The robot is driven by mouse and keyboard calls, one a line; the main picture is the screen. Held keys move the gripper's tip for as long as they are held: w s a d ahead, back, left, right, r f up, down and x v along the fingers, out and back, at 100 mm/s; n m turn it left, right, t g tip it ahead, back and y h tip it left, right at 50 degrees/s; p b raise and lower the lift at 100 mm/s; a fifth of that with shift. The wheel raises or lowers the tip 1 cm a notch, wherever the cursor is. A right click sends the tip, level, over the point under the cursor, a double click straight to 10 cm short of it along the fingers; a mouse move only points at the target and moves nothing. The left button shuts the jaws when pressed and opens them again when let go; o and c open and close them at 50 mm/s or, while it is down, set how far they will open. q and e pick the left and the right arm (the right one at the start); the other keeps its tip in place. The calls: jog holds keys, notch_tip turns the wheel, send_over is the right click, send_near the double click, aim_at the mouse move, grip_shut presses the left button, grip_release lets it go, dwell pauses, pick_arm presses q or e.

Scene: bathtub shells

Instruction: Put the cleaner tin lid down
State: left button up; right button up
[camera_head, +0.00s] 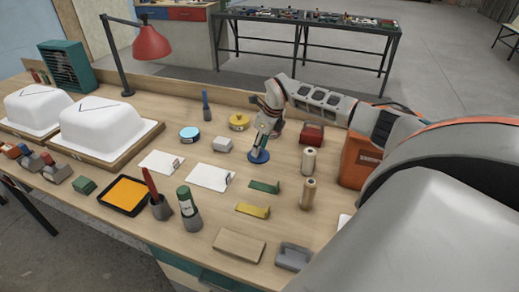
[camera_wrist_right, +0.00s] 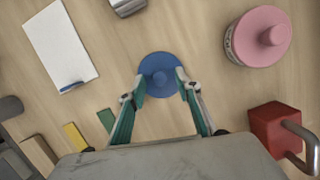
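The blue lid (camera_head: 258,157) is a round disc with a small central knob, and it appears to lie flat on the wooden table. My right gripper (camera_head: 262,142) is directly above it, pointing down. In the right wrist view the lid (camera_wrist_right: 160,73) sits between the two spread fingertips (camera_wrist_right: 161,86). The fingers overlap its left and right edges in the picture, with a gap on each side of the knob. My left gripper is not in view.
A pink lidded tin (camera_wrist_right: 262,38) and a red box with a handle (camera_wrist_right: 275,128) stand beside the lid. White cards (camera_head: 209,177), a grey block (camera_head: 222,144) and a yellow tin (camera_head: 239,121) are close by. Bare wood surrounds the lid.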

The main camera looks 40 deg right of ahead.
aim_at(267, 159)
jog(key=a+v, duration=0.1)
jog(key=v, duration=0.9)
jog(key=shift+d+r, duration=0.4)
jog(key=shift+d, duration=0.1)
jog(key=shift+s, duration=0.1)
